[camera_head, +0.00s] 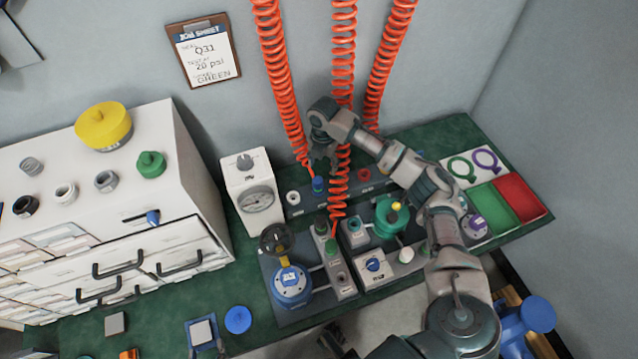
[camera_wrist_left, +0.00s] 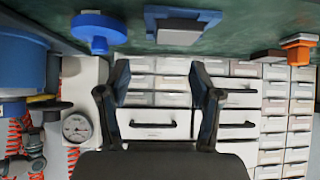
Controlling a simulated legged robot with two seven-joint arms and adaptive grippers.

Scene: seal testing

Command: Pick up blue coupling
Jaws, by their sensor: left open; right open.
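The blue coupling (camera_head: 318,184) is a small blue cylinder at the lower end of the left red coiled hose. It stands at the back of the green bench. My right gripper (camera_head: 322,160) is open just above it, with its fingers pointing down. Whether they touch the coupling is too small to tell. My left gripper (camera_wrist_left: 158,78) is open and empty in the left wrist view, in front of the white drawers. The blue coupling is not distinguishable in that view.
A gauge box (camera_head: 256,197) stands left of the coupling. The middle coiled hose (camera_head: 338,190) hangs close on its right, ending at a green coupling (camera_head: 331,246). A blue valve (camera_head: 291,286) and a green-topped fixture (camera_head: 390,217) stand nearer. A white drawer cabinet (camera_head: 110,185) fills the left.

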